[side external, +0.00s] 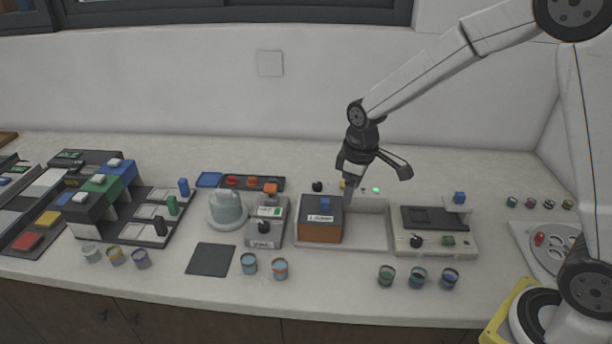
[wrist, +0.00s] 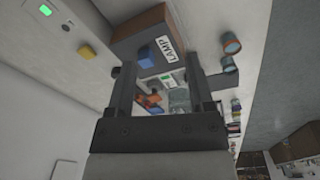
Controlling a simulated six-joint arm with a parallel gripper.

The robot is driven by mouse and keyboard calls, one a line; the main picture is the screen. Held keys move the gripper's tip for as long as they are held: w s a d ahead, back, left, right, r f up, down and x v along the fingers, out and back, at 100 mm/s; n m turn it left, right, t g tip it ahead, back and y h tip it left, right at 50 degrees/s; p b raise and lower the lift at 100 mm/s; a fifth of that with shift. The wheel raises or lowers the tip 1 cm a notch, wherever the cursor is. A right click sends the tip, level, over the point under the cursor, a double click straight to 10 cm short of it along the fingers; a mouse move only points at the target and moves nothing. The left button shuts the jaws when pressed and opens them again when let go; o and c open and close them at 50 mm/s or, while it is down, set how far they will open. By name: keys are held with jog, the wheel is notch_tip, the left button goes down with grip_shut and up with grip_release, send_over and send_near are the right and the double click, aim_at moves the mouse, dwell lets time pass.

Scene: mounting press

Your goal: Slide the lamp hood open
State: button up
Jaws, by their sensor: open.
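The lamp hood (side external: 320,230) is a box with a dark top, brown sides and a white label. It sits at the left part of a long pale tray (side external: 372,228). A blue handle (side external: 325,203) stands on its top. In the wrist view the hood (wrist: 134,31) is beyond the fingers, with its LAMP label and blue handle (wrist: 147,57) showing. My gripper (side external: 350,190) is above and just behind the right side of the hood. It is open and empty, with its two fingers (wrist: 160,76) apart. I cannot tell whether it touches anything.
The tray right of the hood is bare. A grey device (side external: 266,226) with an orange-topped part stands close left, beside a clear dome (side external: 227,209). A pale device (side external: 436,232) stands right. A yellow button (wrist: 86,51) and lit green lamp (side external: 376,190) are behind. Several cups stand in front.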

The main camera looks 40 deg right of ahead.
aim_at(325, 201)
jog(key=w+n, duration=0.1)
jog(key=w, duration=0.1)
jog(key=w+n, duration=0.1)
jog(key=w, duration=0.2)
jog(key=w+f+n+g, duration=0.1)
jog(key=w, duration=0.2)
jog(key=shift+n, duration=0.3)
jog(key=shift+f, duration=3.9)
jog(key=shift+c, duration=0.2)
grip_shut()
